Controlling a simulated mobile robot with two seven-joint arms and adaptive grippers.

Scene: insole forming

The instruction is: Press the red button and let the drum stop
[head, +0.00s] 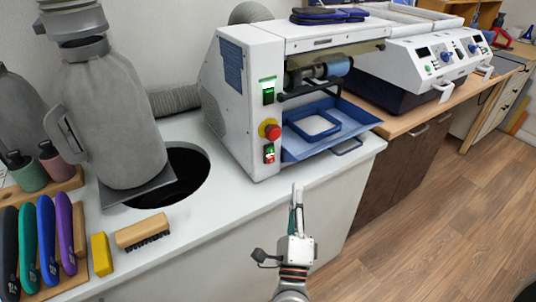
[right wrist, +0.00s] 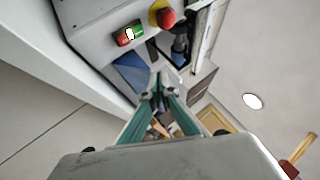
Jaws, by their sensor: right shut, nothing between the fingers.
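A white machine (head: 240,90) stands on the white counter. Its front column carries a round red mushroom button on a yellow collar (head: 272,131), and below it a small red and green switch (head: 269,153). The right wrist view also shows the mushroom button (right wrist: 166,17) and the red and green switch (right wrist: 130,34). A blue-grey drum (head: 337,67) lies inside the machine's opening; I cannot tell whether it turns. My right gripper (head: 297,188) is shut and empty, pointing up below and right of the buttons, apart from them. Its fingertips (right wrist: 165,82) show in the wrist view. My left gripper is not in view.
A blue tray (head: 350,140) with a square frame juts from the machine. A green-lit switch (head: 268,86) sits above the red button. Left are a grey canister (head: 115,120), a dark round hole (head: 190,170) and a brush (head: 143,232). Free floor lies to the right.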

